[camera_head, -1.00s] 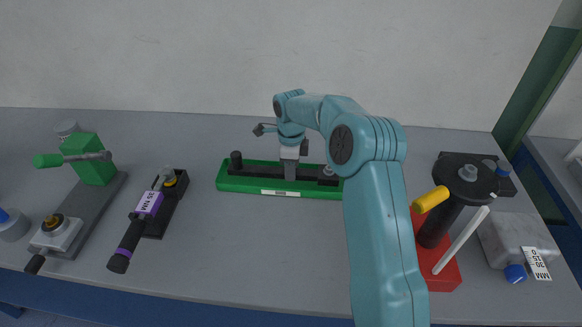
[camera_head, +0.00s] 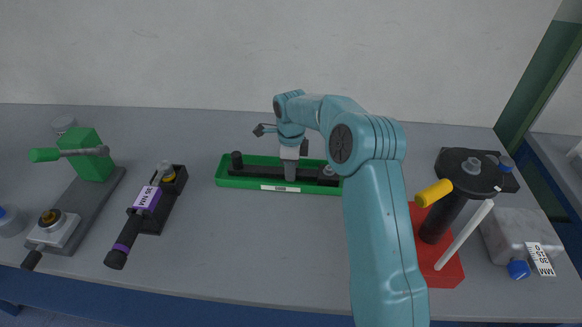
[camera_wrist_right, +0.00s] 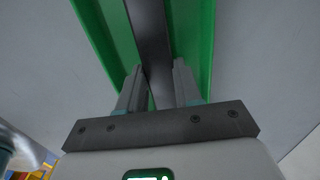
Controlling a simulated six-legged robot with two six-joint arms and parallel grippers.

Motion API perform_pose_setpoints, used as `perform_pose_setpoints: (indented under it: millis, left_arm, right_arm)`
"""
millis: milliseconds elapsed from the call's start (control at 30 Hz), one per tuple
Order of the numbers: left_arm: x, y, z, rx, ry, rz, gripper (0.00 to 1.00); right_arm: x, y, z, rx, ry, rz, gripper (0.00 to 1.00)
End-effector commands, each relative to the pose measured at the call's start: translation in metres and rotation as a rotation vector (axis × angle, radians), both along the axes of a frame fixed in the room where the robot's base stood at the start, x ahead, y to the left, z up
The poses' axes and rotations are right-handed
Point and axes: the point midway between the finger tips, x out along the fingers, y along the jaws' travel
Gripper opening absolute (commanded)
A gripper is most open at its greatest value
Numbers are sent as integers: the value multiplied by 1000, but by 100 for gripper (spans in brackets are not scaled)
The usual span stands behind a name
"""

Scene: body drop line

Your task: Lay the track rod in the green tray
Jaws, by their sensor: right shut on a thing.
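The track rod (camera_head: 262,173) is a dark bar with upright knobs near its ends, lying lengthwise within the green tray (camera_head: 228,183). My right gripper (camera_head: 290,178) reaches down over the tray and is shut on the middle of the rod. The right wrist view shows the two fingers (camera_wrist_right: 159,88) on either side of the dark rod (camera_wrist_right: 150,35), with the green tray walls (camera_wrist_right: 196,35) beyond. Whether the rod touches the tray floor cannot be told. My left gripper is not in view.
A torque wrench (camera_head: 147,198) on a black holder and a green-block fixture (camera_head: 92,160) stand at the left. A red-based stand (camera_head: 447,272) with a yellow handle and a grey labelled box (camera_head: 510,235) are at the right. The front middle of the bench is clear.

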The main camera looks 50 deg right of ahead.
Motion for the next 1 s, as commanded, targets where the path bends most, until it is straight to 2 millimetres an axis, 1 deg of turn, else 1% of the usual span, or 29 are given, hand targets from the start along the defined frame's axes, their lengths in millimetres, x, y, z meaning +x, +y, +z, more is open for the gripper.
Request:
perform_pose_setpoints:
  millis: [267, 300, 367, 700, 767, 1000]
  left_arm:
    - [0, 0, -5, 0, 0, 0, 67]
    - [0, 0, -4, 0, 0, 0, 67]
    - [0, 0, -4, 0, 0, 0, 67]
    - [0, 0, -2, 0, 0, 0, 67]
    - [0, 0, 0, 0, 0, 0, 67]
    - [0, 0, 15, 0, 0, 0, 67]
  right_arm:
    - [0, 0, -6, -1, -1, 0, 0]
    - [0, 0, -5, -1, -2, 0, 43]
    - [0, 0, -5, 0, -1, 0, 63]
    - [0, 0, -4, 0, 1, 0, 63]
    - [0, 0, -1, 0, 0, 0, 63]
    - [0, 0, 21, 0, 0, 0, 63]
